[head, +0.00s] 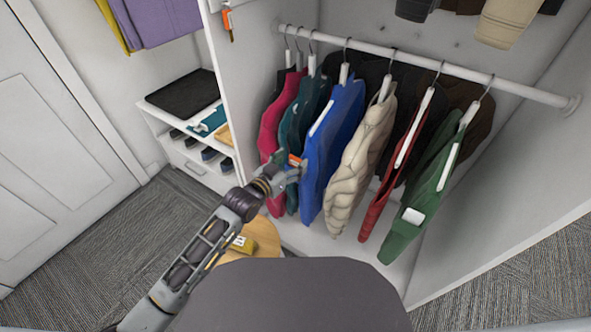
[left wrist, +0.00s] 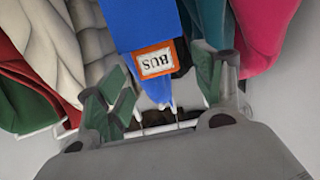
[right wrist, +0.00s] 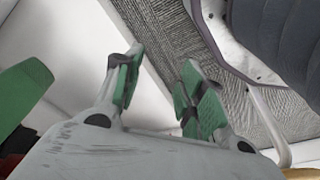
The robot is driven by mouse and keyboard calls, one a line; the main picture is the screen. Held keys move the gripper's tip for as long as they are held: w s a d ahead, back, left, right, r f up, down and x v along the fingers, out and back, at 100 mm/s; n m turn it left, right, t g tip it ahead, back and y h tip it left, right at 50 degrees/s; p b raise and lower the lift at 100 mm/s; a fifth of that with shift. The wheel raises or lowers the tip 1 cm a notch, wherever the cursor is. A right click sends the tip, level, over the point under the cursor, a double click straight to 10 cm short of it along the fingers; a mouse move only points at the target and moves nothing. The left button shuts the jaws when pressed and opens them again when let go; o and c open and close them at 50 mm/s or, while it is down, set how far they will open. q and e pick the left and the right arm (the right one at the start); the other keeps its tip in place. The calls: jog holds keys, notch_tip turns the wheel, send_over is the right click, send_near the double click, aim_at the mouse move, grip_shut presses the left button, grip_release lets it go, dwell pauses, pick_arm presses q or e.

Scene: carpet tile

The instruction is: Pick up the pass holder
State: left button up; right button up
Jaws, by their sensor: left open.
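The pass holder (left wrist: 156,61) has an orange frame and a white card marked BUS, which reads upside down in the left wrist view. It shows in front of the blue jacket (left wrist: 143,18). In the head view the pass holder (head: 295,160) is a small orange patch at the blue jacket's left edge, partly hidden by my left gripper (head: 288,172). In the left wrist view my left gripper (left wrist: 165,82) is open, with its green-padded fingers on either side of the holder. I see no finger touching it. My right gripper (right wrist: 160,72) is open and empty.
Several garments hang from a white rail (head: 430,64). A white shelf unit (head: 150,112) with a black folded item stands at the left. A small round wooden table (head: 264,234) stands below my left arm. An orange item (head: 228,22) hangs on the closet's side panel.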

pick_arm(q)
jog(key=shift+w+d+f, duration=0.15)
jog(key=shift+w+d, duration=0.25)
jog(key=shift+w, duration=0.1)
jog(key=shift+w+d, duration=0.1)
pick_arm(e)
jog(key=shift+w+a+r, duration=0.1)
jog(key=shift+w+r, duration=0.1)
jog(key=shift+r, duration=0.25)
jog(key=shift+w+a+r, duration=0.1)
jog(key=shift+w+r, duration=0.05)
jog(key=shift+r, duration=0.25)
pick_arm(q)
jog(key=shift+c, duration=0.3)
pick_arm(e)
jog(key=shift+s+f, duration=0.15)
jog(key=shift+s, duration=0.05)
pick_arm(q)
jog(key=c, duration=0.8)
